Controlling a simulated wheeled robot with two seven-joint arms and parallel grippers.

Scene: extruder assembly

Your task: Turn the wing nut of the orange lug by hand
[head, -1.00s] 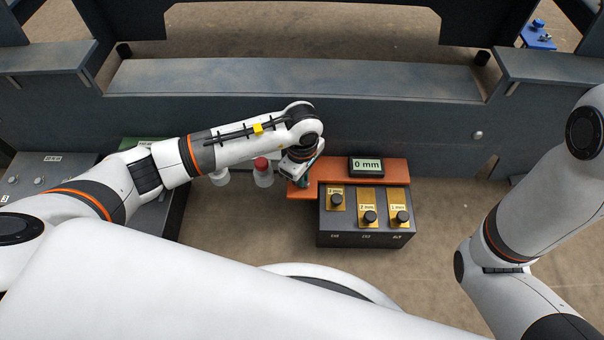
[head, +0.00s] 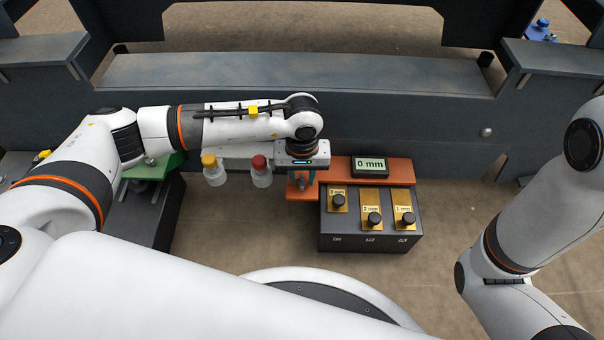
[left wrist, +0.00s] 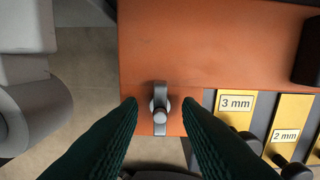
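The orange lug (head: 390,172) is a flat orange plate behind and left of a dark box. Its grey wing nut (left wrist: 161,92) stands on the plate's left end, wings running up and down in the left wrist view. My left gripper (left wrist: 161,108) points down over that end, fingers open, one on each side of the wing nut, with gaps visible. In the head view the left gripper (head: 302,182) hangs at the lug's left end and partly hides the nut. My right arm shows at the right; its gripper is out of view.
The dark box (head: 365,240) carries brass plates with black knobs. A display (head: 369,166) on the orange plate reads 0 mm. A green part (head: 150,168) lies farther left.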

